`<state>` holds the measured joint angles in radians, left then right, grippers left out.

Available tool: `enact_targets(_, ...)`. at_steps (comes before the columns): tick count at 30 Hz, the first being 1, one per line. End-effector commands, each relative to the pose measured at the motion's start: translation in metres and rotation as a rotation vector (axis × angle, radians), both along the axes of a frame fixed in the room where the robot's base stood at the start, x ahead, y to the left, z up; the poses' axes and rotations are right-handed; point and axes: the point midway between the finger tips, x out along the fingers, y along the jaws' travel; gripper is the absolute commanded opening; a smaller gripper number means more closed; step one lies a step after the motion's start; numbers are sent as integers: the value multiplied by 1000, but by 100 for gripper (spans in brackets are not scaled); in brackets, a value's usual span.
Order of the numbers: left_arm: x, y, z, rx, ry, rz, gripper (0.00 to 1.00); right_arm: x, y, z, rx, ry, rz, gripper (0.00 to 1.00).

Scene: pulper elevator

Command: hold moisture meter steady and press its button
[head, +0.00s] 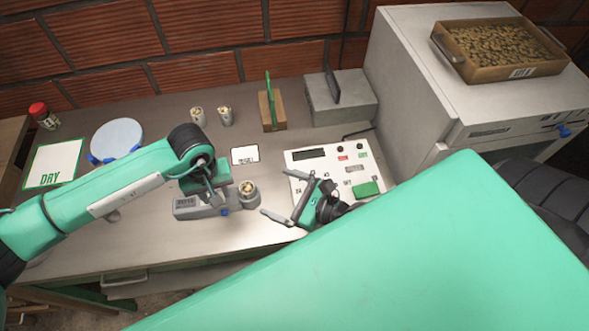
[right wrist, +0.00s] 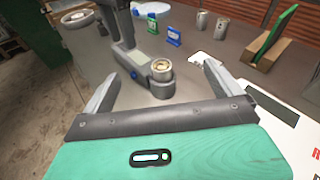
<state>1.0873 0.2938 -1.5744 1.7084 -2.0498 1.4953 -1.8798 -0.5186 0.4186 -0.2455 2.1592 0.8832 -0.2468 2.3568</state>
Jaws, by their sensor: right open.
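The moisture meter (head: 187,207) is a low grey device on the metal table, with a small display, a blue button (head: 225,211) and a round cup of beans (head: 248,192) at its right end. My left gripper (head: 212,193) is down at the meter's body from above; its fingertips are partly hidden, so its grip is unclear. My right gripper (head: 283,191) is open and empty, to the right of the cup. In the right wrist view the meter (right wrist: 137,66) and its cup (right wrist: 162,70) lie ahead between the spread fingers.
A white control panel (head: 310,165) lies under and behind my right gripper. Two small cups (head: 225,117), a wooden block (head: 272,115) and a grey box (head: 340,100) stand behind. A DRY card (head: 53,165) and white disc (head: 117,138) are left. A white label (head: 245,155) lies behind the meter.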

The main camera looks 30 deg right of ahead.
Motion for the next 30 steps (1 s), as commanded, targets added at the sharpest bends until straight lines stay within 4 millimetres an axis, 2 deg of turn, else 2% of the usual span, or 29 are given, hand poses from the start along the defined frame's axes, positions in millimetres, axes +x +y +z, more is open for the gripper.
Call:
enact_targets(3,0,0,0,0,0,0,36,-10,-12,-26,-10,107,21,95)
enact_targets(6,0,0,0,0,0,0,36,-17,-17,-39,-14,160,40,95)
enact_targets(13,0,0,0,0,0,0,36,-16,-16,-51,-14,196,57,95)
enact_targets(17,0,0,0,0,0,0,36,-3,-6,-57,-14,195,57,95)
enact_targets(30,0,0,0,0,0,0,36,56,41,-88,-15,195,57,95)
